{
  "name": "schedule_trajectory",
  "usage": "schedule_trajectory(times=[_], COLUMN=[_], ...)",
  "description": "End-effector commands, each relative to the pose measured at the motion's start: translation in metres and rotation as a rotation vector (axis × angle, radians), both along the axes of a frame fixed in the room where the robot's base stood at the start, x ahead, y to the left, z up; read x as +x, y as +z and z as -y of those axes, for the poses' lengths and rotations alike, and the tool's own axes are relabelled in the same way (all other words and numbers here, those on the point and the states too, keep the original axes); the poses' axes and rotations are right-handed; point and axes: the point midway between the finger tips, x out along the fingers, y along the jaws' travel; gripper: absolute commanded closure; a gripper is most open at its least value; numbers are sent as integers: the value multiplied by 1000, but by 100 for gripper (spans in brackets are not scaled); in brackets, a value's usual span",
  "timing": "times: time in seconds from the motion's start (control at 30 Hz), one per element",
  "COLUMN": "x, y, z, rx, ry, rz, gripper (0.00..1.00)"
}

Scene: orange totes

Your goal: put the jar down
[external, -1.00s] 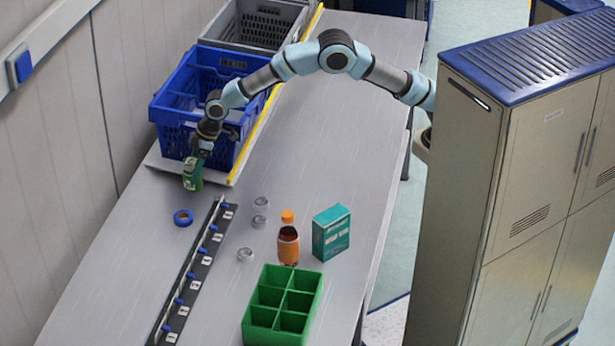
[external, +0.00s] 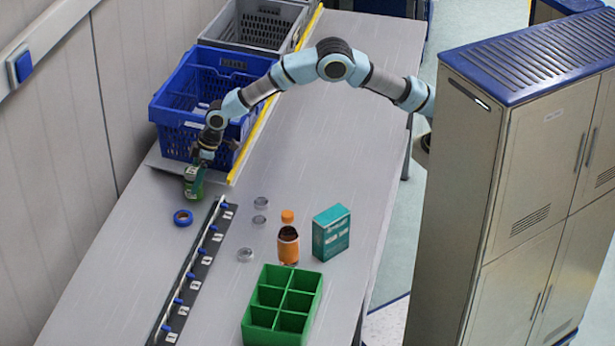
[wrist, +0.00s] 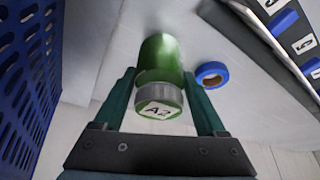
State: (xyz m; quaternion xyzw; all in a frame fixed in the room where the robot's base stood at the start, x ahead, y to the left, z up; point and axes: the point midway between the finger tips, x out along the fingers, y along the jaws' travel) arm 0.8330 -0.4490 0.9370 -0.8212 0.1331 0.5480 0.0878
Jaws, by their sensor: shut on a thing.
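The green jar (external: 194,184) is at the near end of the blue crate, by the wall side of the table. In the wrist view the jar (wrist: 160,62) has a grey lid marked A2 (wrist: 158,108) facing the camera. My gripper (external: 197,168) points down at it, and its fingers (wrist: 160,92) are shut on the jar, one on each side. The jar looks roughly upright, with its base at or close to the table top; I cannot tell whether it touches.
The blue crate (external: 160,125) stands just behind the jar. A blue tape roll (external: 183,217) lies close in front, beside a labelled rail with blue pegs (external: 190,275). Glass lids (external: 261,203), an orange bottle (external: 288,245), a teal box (external: 331,232) and a green divided bin (external: 283,305) stand right.

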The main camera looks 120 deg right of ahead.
Motion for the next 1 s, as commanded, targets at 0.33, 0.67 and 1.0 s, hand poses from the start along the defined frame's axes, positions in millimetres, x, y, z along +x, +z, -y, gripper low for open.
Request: schedule_trajectory(times=[0.33, 0.67, 1.0], x=[0, 0, -6], y=[-6, -6, 9], z=[0, 0, -2], rx=[-1, 0, -1], ry=[0, 0, 0], rz=[2, 1, 2], gripper=[100, 0, 0])
